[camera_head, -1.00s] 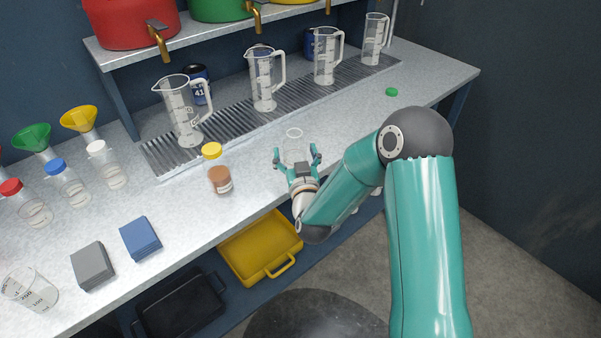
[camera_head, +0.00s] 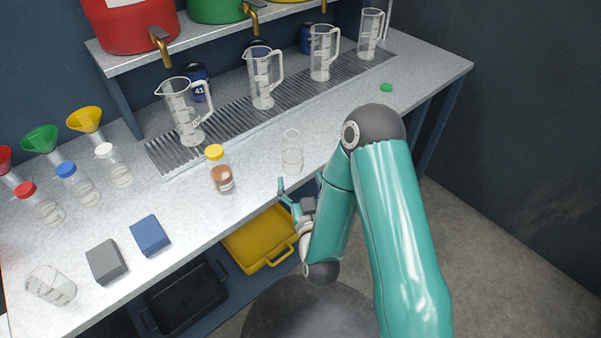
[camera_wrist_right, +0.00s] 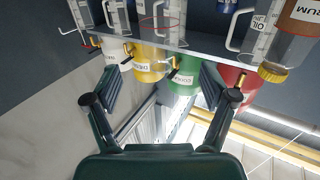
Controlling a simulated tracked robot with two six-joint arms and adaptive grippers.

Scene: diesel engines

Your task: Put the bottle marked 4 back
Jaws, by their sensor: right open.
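No number 4 can be read on any bottle. A bottle with a yellow cap and brown contents (camera_head: 222,178) stands upright on the bench; it also shows upside down at the right of the right wrist view (camera_wrist_right: 303,14). An open clear glass vessel (camera_head: 291,158) stands to its right. Bottles with a red cap (camera_head: 43,209), a blue cap (camera_head: 80,190) and a white cap (camera_head: 117,170) stand at the left. My right gripper (camera_head: 300,186) is open and empty near the bench's front edge, just below the clear vessel and apart from it. My left gripper is out of view.
Clear jugs (camera_head: 265,88) stand on a grated strip (camera_head: 225,122) at the back. A green cap (camera_head: 386,87) lies at the right. Grey (camera_head: 106,261) and blue (camera_head: 150,235) blocks and a beaker (camera_head: 50,285) are at front left. The right-hand bench is mostly clear.

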